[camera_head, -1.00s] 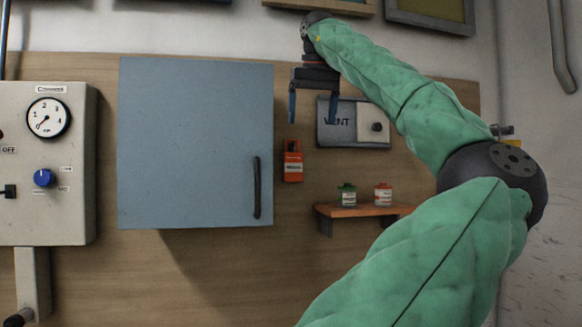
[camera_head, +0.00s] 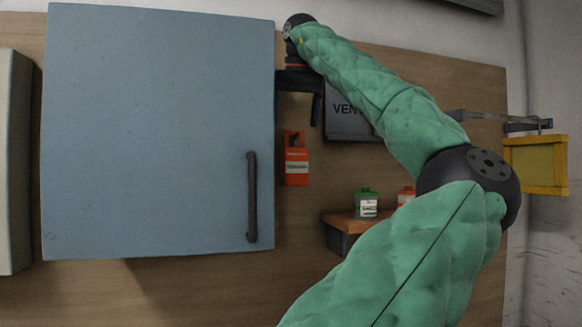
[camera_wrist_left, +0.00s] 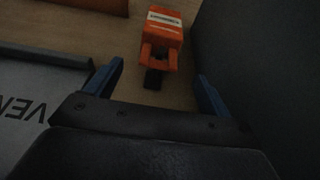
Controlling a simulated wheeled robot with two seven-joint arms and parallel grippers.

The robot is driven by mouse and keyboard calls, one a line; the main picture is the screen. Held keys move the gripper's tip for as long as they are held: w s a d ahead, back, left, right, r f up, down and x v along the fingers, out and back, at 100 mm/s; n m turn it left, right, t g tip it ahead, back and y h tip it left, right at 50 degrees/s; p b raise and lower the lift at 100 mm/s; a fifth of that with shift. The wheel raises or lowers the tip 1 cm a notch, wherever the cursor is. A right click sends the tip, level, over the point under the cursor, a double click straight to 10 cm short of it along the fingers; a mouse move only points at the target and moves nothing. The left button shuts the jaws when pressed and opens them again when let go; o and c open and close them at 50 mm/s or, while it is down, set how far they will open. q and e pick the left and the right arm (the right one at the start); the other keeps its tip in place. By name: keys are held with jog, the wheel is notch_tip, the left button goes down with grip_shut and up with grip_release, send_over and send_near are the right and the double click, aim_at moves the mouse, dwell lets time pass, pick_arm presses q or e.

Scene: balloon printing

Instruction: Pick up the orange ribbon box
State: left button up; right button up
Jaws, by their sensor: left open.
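The orange ribbon box (camera_head: 296,167) hangs upright on the wooden wall board, just right of the blue cabinet. It has a white label and a loop-like top. My left gripper (camera_head: 297,110) is above it, pointing down, with its two blue fingers apart and empty. In the left wrist view the orange ribbon box (camera_wrist_left: 166,26) lies beyond the fingertips, roughly between the lines of the open fingers (camera_wrist_left: 160,75). A gap shows between the fingers and the box. My right gripper is not in view.
The blue cabinet (camera_head: 150,140) juts out close left of my gripper; its dark side also fills the wrist view's right. A VENT panel (camera_head: 350,118) is right of it. A small shelf (camera_head: 345,222) holds a green bottle (camera_head: 366,203) and an orange one (camera_head: 405,195).

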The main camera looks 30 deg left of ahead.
aim_at(295, 132)
pick_arm(q)
jog(key=shift+s+d+f, duration=0.15)
jog(key=shift+d+f, duration=0.05)
jog(key=shift+f, duration=0.25)
jog(key=shift+w+a+f+p, duration=0.2)
jog(key=shift+w+a+f, duration=0.2)
jog(key=shift+f, duration=0.1)
jog(key=shift+w+a+f+p, duration=0.15)
jog(key=shift+w+a+f, duration=0.15)
jog(key=shift+f, duration=0.2)
jog(key=shift+s+d+f+p, duration=0.2)
jog(key=shift+d+f+p, duration=0.1)
jog(key=shift+f+p, duration=0.45)
jog(key=shift+x, duration=1)
jog(key=shift+w+a+f, duration=0.25)
jog(key=shift+a+f, duration=0.1)
jog(key=shift+f, duration=0.1)
jog(key=shift+s+d+r, duration=0.1)
jog(key=shift+s+d, duration=0.1)
jog(key=shift+d, duration=0.05)
jog(key=shift+w+a, duration=0.15)
jog(key=c, duration=1.4)
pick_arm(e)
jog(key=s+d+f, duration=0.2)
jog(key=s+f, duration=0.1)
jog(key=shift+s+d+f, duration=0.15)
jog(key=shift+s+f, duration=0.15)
